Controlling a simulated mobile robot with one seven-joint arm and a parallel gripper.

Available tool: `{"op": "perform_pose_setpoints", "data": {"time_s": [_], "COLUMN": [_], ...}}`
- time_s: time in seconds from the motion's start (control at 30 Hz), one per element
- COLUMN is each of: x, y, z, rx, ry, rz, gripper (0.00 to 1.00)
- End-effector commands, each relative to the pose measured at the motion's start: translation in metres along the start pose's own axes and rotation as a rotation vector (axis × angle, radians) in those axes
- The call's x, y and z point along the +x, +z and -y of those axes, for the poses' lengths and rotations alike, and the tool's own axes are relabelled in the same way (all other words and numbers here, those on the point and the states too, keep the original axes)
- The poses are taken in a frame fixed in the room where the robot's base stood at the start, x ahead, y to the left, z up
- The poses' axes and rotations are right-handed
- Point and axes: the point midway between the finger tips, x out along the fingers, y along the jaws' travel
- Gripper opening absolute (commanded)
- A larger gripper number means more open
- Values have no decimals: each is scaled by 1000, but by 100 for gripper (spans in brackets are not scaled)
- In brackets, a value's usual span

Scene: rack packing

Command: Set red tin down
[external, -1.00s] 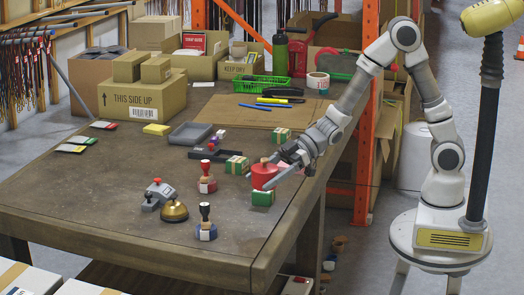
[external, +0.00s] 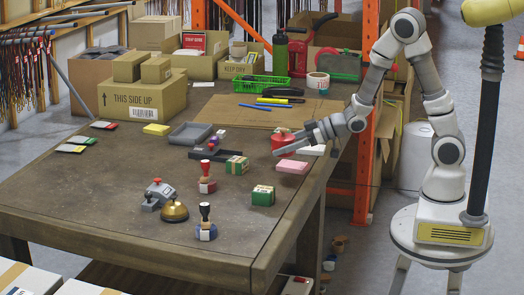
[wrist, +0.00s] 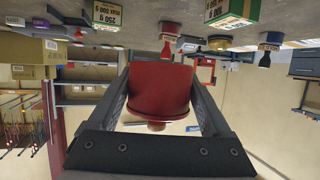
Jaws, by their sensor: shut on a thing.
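The red tin (external: 284,146) is between the fingers of my gripper (external: 282,144), toward the right side of the workbench. In the wrist view, which looks upside down, the red tin (wrist: 158,90) fills the middle, with a grey finger on each side and its small knob pointing down in the picture. My gripper (wrist: 158,95) is shut on it. The external view does not show clearly whether the tin touches the bench or hangs above it. A pink block (external: 292,167) lies in front of the tin.
Two green-and-tan boxes (external: 262,195) (external: 237,165) stand in front of my gripper. A red stamp (external: 207,180), a blue stamp (external: 205,225) and a brass bell (external: 174,211) stand farther left. A cardboard sheet (external: 240,110) lies behind. The bench's front left is bare.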

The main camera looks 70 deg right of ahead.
Motion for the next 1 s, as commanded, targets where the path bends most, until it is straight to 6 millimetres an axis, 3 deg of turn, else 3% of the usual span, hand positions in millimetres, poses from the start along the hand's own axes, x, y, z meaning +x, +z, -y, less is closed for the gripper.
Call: {"op": "perform_pose_setpoints", "data": {"time_s": [0.5,1.0], "x": [2,-2], "y": [-42,-44], "z": [0,-6], "rx": [73,94], "ry": [130,256], "rz": [-11,5], "gripper": [11,11]}}
